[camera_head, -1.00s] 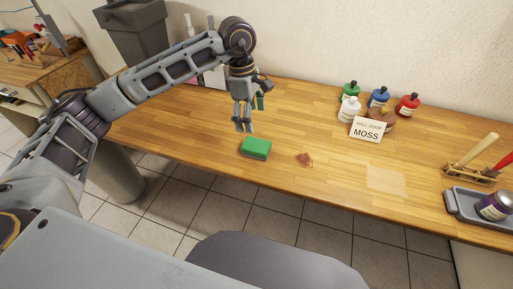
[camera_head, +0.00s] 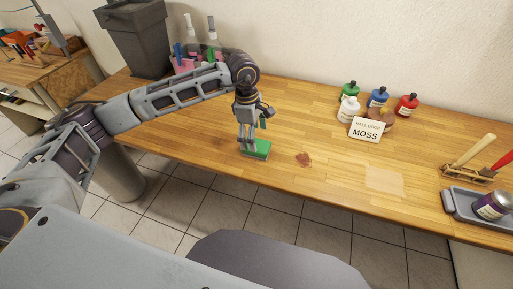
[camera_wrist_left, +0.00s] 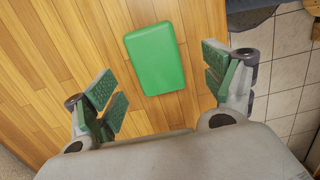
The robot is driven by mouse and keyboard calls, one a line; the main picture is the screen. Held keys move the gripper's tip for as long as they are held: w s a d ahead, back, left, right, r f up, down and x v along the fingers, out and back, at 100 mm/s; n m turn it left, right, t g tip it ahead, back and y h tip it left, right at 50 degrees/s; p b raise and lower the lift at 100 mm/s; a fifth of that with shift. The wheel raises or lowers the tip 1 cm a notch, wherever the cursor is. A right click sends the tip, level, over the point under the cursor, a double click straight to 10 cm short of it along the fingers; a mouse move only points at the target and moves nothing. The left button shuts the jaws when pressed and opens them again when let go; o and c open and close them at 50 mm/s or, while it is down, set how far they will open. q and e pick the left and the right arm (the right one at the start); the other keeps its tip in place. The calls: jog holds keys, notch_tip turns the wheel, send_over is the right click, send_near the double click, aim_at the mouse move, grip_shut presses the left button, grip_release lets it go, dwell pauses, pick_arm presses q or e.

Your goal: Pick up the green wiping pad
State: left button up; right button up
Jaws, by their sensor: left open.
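The green wiping pad (camera_head: 261,150) lies flat on the wooden bench near its front edge. It also shows in the left wrist view (camera_wrist_left: 155,58), ahead of the fingertips and between their lines. My left gripper (camera_head: 248,146) is over the pad and hides part of its left side in the head view. In the left wrist view the left gripper's two green-padded fingers (camera_wrist_left: 163,88) stand wide apart with nothing between them. My right gripper is in neither view.
The wooden bench (camera_head: 320,130) is clear around the pad except for a reddish-brown stain (camera_head: 303,159) to its right. Paint bottles (camera_head: 378,97), a MOSS card (camera_head: 365,129) and a grey tray (camera_head: 462,206) stand farther right. A pink caddy (camera_head: 184,66) with spray bottles stands behind.

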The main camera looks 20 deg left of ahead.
aim_at(257, 144)
pick_arm(q)
jog(key=shift+w+d+f, duration=0.1)
jog(key=shift+f, duration=0.35)
jog(key=f, duration=0.1)
jog(key=f+p, duration=0.1)
jog(key=f, duration=0.1)
jog(key=shift+w+d+f+p, duration=0.15)
jog(key=shift+d+f+p, duration=0.1)
jog(key=shift+p, duration=0.05)
jog(key=shift+f, duration=0.35)
jog(key=shift+f, duration=0.1)
jog(key=shift+f+b, duration=0.1)
jog(key=shift+b, duration=0.25)
dwell(0.6)
jog(key=c, duration=1.1)
